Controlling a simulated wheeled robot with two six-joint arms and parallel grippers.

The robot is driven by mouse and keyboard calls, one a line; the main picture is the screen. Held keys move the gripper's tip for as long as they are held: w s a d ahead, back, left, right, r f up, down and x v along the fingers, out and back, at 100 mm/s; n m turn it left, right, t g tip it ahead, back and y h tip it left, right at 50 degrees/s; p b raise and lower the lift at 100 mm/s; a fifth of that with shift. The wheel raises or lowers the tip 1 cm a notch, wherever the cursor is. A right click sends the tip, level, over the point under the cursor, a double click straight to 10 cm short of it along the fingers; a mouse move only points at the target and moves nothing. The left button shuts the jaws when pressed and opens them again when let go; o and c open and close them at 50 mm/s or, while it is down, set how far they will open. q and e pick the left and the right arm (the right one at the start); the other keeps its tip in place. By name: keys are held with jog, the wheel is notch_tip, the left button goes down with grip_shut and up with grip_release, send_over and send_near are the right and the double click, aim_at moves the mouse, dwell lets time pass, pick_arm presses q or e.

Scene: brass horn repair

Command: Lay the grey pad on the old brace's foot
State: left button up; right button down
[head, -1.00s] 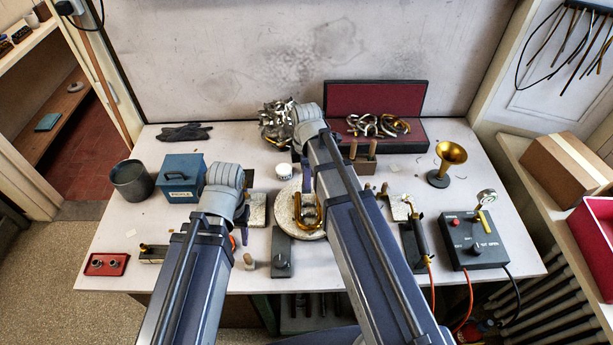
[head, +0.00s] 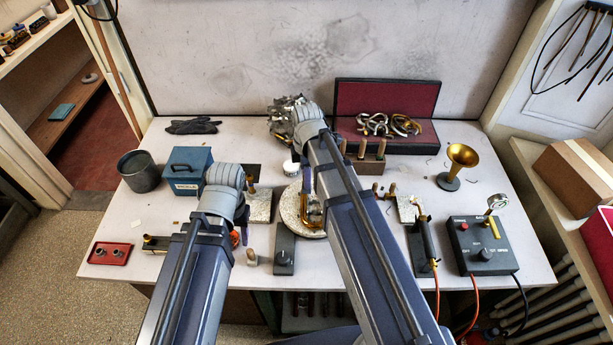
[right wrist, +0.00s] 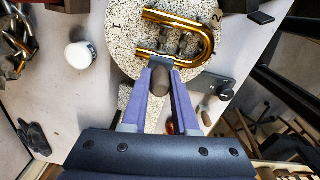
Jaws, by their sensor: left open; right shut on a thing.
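A gold U-shaped brass tube (right wrist: 205,42) lies on a round speckled plate (right wrist: 125,65); it also shows in the head view (head: 305,222), partly behind my right arm. Small dull pieces (right wrist: 182,42) bridge its two legs; I cannot tell which foot belongs to the old brace. My right gripper (right wrist: 160,84) is shut on a brown rounded grip (right wrist: 161,82) with a small grey flat end, likely the grey pad (right wrist: 160,62), at the near leg. Whether it touches is unclear. My left gripper (head: 240,236) is open, left of the plate, its fingers partly hidden.
A grey block with a knob (head: 284,250) stands in front of the plate. A white jar (head: 291,168) is behind it. A blue box (head: 187,170) and a bucket (head: 139,171) stand left. A torch (head: 427,243) and a control box (head: 482,245) stand right.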

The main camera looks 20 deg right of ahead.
jog(key=shift+f+b, duration=2.15)
jog(key=shift+f, duration=0.25)
jog(key=shift+f+b, duration=0.4)
jog(key=shift+c, duration=0.6)
grip_release()
jog(key=shift+r, duration=0.1)
notch_tip(320, 180, up, 7)
jog(key=p, duration=0.7)
